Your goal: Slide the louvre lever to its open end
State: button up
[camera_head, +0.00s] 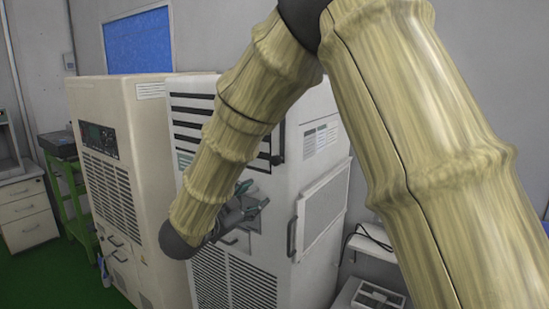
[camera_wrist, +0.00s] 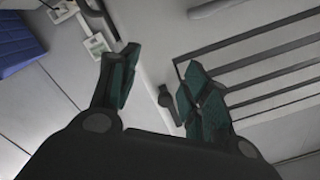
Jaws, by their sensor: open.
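My gripper (camera_head: 252,198) is open and empty in front of the white cabinet (camera_head: 318,107), below the louvre slats. In the wrist view its teal-padded fingers (camera_wrist: 161,58) are spread apart. A small dark lever with a rounded end (camera_wrist: 165,97), apparently the louvre lever, shows between the fingers, nearer the right one, beside the louvre frame. I cannot tell whether a finger touches it. The dark louvre slats (camera_wrist: 270,75) run off to the right.
A beige cabinet (camera_head: 150,170) with a control panel stands close on the left. A green cart (camera_head: 72,190) and drawers (camera_head: 27,215) are farther left. A grey handle (camera_wrist: 210,8) shows at the top of the wrist view. Green floor is clear at the lower left.

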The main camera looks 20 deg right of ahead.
aim_at(273, 162)
notch_tip(273, 162, up, 8)
jog(key=s+a+m+g+h, duration=0.1)
jog(key=s+m+g+h, duration=0.1)
jog(key=m, duration=0.1)
jog(key=p+x, duration=0.5)
jog(key=x, duration=0.5)
jog(key=shift+w+d, duration=0.1)
jog(key=shift+w, duration=0.25)
jog(key=shift+t, duration=0.3)
